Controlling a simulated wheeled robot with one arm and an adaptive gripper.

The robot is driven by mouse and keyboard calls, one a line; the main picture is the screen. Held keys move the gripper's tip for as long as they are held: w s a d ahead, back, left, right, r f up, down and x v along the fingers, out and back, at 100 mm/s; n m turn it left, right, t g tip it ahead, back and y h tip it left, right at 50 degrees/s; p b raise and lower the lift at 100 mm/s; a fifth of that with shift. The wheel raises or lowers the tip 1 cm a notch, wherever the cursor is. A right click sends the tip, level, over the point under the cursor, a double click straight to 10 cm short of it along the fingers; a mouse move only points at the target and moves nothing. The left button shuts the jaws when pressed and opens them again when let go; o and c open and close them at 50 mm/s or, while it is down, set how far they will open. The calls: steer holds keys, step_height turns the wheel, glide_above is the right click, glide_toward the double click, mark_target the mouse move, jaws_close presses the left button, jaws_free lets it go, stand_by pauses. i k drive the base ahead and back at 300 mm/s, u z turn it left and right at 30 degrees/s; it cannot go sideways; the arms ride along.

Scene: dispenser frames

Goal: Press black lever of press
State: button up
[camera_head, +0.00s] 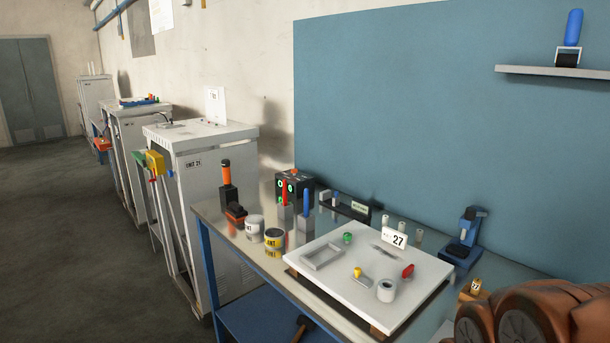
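A small blue press-like device (465,240) stands at the right of the workbench, beside the white board. A dark part shows near its top, but it is too small to tell whether it is a black lever. My gripper is not in view. A large brown rounded form with dark discs fills the lower right corner and looks like part of my arm.
The workbench (262,262) holds a white board (345,292) with small fixtures and a "27" sign (396,239), cans (274,243), and a black-and-orange device (228,188). A shelf (550,72) is at upper right. Open floor (70,240) lies left.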

mark_target(471, 212)
steer(key=u, duration=0.05)
steer(key=k, duration=0.65)
steer(key=u, duration=1.05)
steer(key=i, duration=1.45)
steer(key=z, duration=0.65)
steer(key=i, duration=0.4)
steer(key=z, duration=0.35)
